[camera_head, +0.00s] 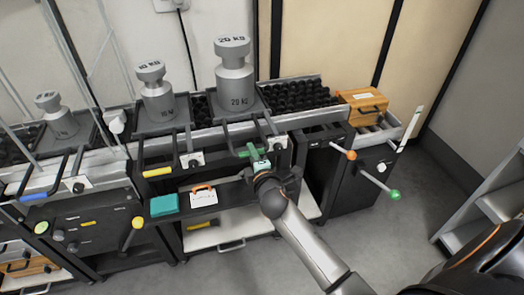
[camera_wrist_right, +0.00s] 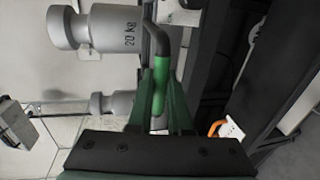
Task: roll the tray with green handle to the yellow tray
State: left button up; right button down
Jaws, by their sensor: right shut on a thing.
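The tray with green handle (camera_head: 243,117) stands on the roller track and bears a large grey 20 kg weight (camera_head: 236,85). My right gripper (camera_head: 259,158) is shut on its green handle (camera_head: 249,151), which hangs down at the front. In the right wrist view the green handle (camera_wrist_right: 161,78) lies between the fingers, and the 20 kg weight (camera_wrist_right: 112,28) is beyond it. The yellow tray (camera_head: 166,129), with a yellow handle (camera_head: 157,172), is just to the left and bears a 10 kg weight (camera_head: 159,98). My left gripper is not in view.
Black rollers (camera_head: 300,94) run right of the green-handled tray, up to a wooden box (camera_head: 362,104). A short roller gap shows between the two trays. A smaller weight (camera_head: 57,118) stands farther left, near a blue handle (camera_head: 33,197). A teal box (camera_head: 164,205) lies on the lower shelf.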

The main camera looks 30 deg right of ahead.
aim_at(240, 154)
jog(key=shift+w+a, duration=0.2)
jog(key=shift+a, duration=0.7)
jog(key=shift+w+a, duration=0.2)
jog(key=shift+a, duration=0.65)
jog(key=c, duration=0.8)
grip_release()
jog(key=shift+c, duration=0.2)
jog(key=shift+s, duration=0.1)
